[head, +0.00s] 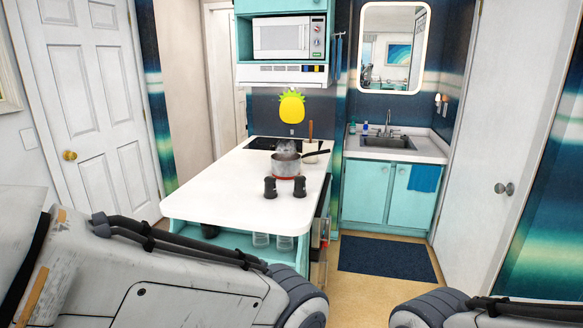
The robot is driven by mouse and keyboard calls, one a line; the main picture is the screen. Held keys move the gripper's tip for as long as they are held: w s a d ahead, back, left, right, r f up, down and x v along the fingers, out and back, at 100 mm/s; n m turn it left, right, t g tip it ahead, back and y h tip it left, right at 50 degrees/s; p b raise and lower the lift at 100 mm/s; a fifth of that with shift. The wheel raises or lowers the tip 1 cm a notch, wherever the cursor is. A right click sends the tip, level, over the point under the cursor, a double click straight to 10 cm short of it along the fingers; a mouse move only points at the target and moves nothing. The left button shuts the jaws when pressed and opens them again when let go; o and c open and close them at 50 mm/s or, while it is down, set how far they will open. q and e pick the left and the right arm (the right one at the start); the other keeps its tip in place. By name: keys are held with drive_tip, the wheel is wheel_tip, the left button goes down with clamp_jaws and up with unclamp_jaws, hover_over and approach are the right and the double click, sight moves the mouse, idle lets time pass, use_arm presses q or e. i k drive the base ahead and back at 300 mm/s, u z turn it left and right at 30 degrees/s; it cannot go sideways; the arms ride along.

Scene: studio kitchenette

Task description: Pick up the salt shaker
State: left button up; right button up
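Two small dark shakers stand upright side by side on the white counter, a left one (270,187) and a right one (300,187). They look alike at this size, and I cannot tell which is the salt shaker. Both are in front of a metal pot. Parts of my arms show along the bottom edge, a large part at the left and a smaller one at the right. Neither gripper is in view. Both arms' visible parts are nearer to me than the counter and apart from the shakers.
The white counter (215,190) is bare left of the shakers. Behind them is the pot (287,165), its handle pointing right, near a dark cooktop (262,144). Glasses (261,240) stand on the shelf below. A blue mat (387,259) lies on the floor by the sink.

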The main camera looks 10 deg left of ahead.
sight(300, 192)
drive_tip(key=z, duration=0.55)
drive_tip(key=i, duration=0.65)
drive_tip(key=z, duration=0.6)
drive_tip(key=i, duration=0.8)
drive_tip(key=u, duration=0.4)
drive_tip(key=i, duration=0.65)
drive_tip(key=u, duration=0.7)
